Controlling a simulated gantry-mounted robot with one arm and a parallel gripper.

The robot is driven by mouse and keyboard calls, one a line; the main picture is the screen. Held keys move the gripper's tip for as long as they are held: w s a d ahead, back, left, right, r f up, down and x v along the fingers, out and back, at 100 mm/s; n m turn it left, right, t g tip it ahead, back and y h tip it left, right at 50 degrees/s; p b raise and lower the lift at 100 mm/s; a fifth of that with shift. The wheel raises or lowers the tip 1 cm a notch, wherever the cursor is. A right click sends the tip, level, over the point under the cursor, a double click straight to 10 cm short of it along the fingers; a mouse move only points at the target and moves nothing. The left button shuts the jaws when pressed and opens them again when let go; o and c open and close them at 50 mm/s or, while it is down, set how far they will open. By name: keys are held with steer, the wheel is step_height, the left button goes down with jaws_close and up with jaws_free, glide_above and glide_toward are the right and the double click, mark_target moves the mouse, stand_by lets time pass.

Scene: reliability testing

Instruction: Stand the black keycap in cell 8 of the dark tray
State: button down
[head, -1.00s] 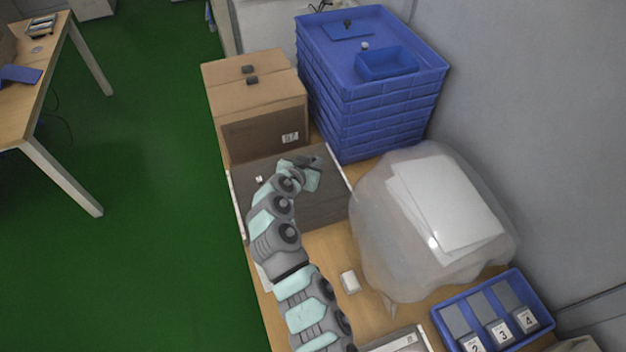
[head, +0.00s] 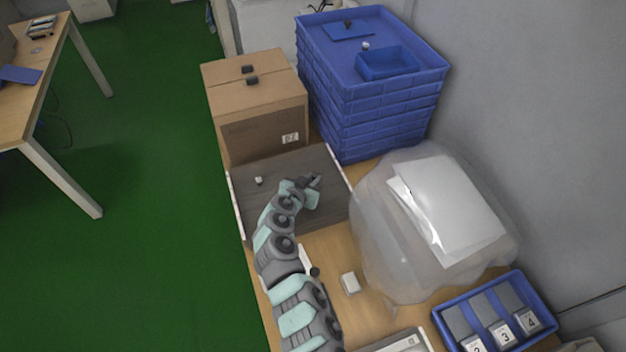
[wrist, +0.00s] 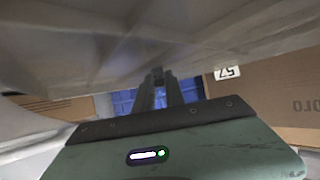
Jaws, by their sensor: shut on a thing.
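The dark tray (head: 325,212) lies on the table in front of the cardboard box, with pale strips along its sides. I cannot read its cell numbers. A small white cap (head: 258,181) stands at its left. My gripper (head: 313,182) is over the tray's right part. In the wrist view my gripper's fingers (wrist: 158,92) are close together, with a small dark piece, apparently the black keycap (wrist: 157,72), at their tips. Its tilt is unclear. A grey surface, likely the tray, fills the top of that view. My arm hides part of the tray's near side.
A cardboard box (head: 260,115) with two small black pieces on top and a stack of blue trays (head: 385,110) stand behind. A bagged bundle (head: 450,215) is at right. A blue bin (head: 545,312) with numbered cards and a white block (head: 350,282) are nearer.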

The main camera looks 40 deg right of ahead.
steer(key=c, duration=1.7)
jaws_free()
steer(key=shift+f, duration=0.15)
steer(key=shift+a+r+p, duration=0.1)
steer(key=shift+r+p, duration=0.2)
steer(key=v, duration=1.1)
steer(key=shift+s+a+r, duration=0.1)
steer(key=shift+s+a, duration=0.1)
steer(key=shift+a, duration=0.15)
